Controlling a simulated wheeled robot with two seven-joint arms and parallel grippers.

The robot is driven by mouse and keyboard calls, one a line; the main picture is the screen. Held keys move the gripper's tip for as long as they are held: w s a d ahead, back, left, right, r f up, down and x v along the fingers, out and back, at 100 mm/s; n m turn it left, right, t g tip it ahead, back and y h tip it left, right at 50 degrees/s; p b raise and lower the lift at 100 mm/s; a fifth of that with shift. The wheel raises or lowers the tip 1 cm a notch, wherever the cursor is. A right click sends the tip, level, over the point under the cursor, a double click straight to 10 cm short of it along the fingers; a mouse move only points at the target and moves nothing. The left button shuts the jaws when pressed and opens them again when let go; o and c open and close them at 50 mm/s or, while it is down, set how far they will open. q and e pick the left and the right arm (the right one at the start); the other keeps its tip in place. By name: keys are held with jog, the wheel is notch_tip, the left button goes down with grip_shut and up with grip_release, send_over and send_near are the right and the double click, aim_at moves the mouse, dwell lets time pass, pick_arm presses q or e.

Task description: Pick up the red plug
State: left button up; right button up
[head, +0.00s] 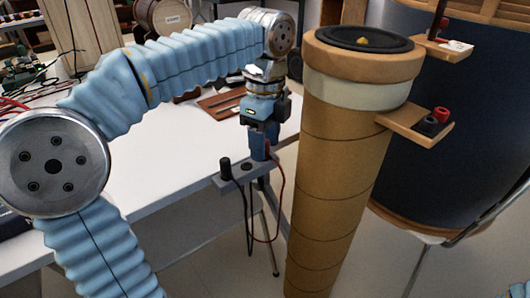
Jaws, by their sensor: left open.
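The red plug (267,153) stands in a small grey holder (230,184) off the table's right edge, and a dark red cable hangs from it. My left gripper (263,142) points down right over the red plug, open, with its fingertips around or just above the plug's top. The fingers partly hide the plug, so I cannot tell whether they touch it. A black plug (225,168) stands at the holder's left end with a black cable below. My right gripper is not in view.
A tall brown cylindrical speaker (340,190) stands just right of the holder. Its side shelf (409,122) carries a red terminal (441,114) and a black terminal (430,127). A large dark drum-like cabinet (450,170) is behind. The white table (150,200) has bare room left of the holder.

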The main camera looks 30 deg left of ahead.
pick_arm(q)
jog(key=shift+f, duration=0.35)
grip_shut()
jog(key=shift+r, duration=0.5)
notch_tip(320, 180, up, 3)
jog(key=shift+s+d+p, duration=0.1)
jog(key=shift+s+p, duration=0.05)
jog(key=shift+p, duration=0.45)
jog(key=s+d+r, duration=0.5)
jog(key=s+r, duration=0.4)
jog(key=s, duration=0.3)
jog(key=shift+s+p, duration=0.4)
jog(key=shift+p, duration=0.05)
jog(key=shift+r, duration=0.1)
